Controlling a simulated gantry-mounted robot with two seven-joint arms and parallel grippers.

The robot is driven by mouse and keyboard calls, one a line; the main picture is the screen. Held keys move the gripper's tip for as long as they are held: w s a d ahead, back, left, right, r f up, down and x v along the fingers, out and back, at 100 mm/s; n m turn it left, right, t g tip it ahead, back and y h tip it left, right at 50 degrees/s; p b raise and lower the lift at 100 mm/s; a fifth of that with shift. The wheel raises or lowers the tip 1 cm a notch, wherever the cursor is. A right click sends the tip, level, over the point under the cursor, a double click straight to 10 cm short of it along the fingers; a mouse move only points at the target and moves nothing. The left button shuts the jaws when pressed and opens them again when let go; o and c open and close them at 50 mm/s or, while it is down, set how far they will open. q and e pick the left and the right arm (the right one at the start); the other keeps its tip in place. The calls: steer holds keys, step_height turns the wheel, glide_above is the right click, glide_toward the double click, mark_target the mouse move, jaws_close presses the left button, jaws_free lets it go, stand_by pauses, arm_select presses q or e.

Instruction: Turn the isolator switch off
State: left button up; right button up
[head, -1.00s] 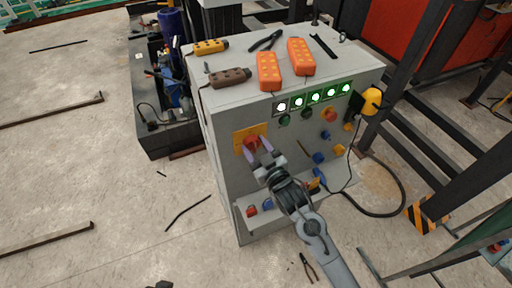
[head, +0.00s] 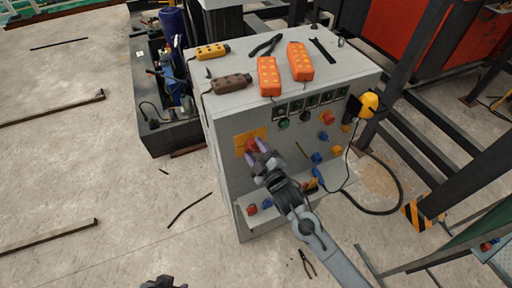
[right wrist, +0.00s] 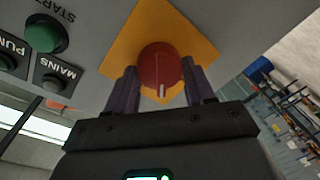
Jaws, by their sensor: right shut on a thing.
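The isolator switch is a red round knob (head: 251,145) on a yellow square plate (head: 240,140), on the front of the grey cabinet (head: 232,185). In the right wrist view the red knob (right wrist: 160,64) sits between my fingers, its white mark pointing down in the picture, over the yellow plate (right wrist: 195,30). My right gripper (head: 256,152) is shut on the knob, one finger on each side. Part of a dark gripper, my left one (head: 163,283), shows at the bottom edge; its fingers cannot be made out.
A row of dark indicator lamps (head: 312,102) and several buttons sit right of the knob. Orange pendants (head: 268,76) and tools lie on the cabinet top. A lower ledge (head: 275,217) juts out below. A yellow plug-like part (head: 369,103) with a black cable hangs at the right.

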steer(key=n+p, duration=0.1)
steer(key=n, duration=0.4)
steer(key=shift+a+h+p, duration=0.1)
steer(key=shift+h+p, duration=0.2)
steer(key=shift+p, duration=0.05)
steer(key=shift+f+n+p, duration=0.1)
steer(key=shift+n+p, duration=0.45)
steer(key=shift+n, duration=1.75)
steer(key=shift+s+h, duration=0.1)
steer(key=shift+h, duration=0.2)
steer(key=o, duration=1)
steer(key=shift+o, duration=0.2)
steer(key=f+v, duration=0.1)
steer(key=v, duration=0.9)
steer(key=shift+s+r, duration=0.35)
steer(key=shift+r, duration=0.1)
